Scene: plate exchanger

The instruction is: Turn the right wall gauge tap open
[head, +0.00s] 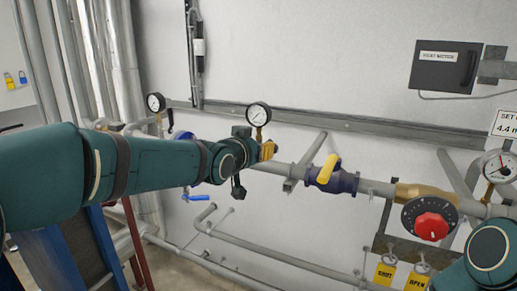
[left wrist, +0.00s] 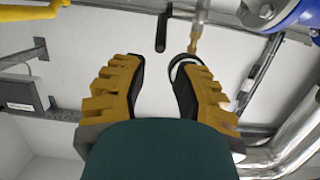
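The right wall gauge (head: 258,114), a round white dial with a black rim, stands on a brass stem above the wall pipe. My left gripper (head: 268,150) is just beneath it in the head view and hides the fittings behind. In the left wrist view my left gripper (left wrist: 155,65) is open, its yellow pads apart. A short black bar (left wrist: 161,32), perhaps the tap handle, shows beyond and between the fingertips, apart from them. The brass stem (left wrist: 196,38) shows beyond the right finger, which partly covers the gauge. My right gripper is out of view.
The left wall gauge (head: 155,102) is behind my left arm. A blue valve with a yellow handle (head: 327,168) is right of my left gripper. A red knob (head: 432,226) and another gauge (head: 497,166) are farther right. A blue-handled lever (head: 196,198) hangs below.

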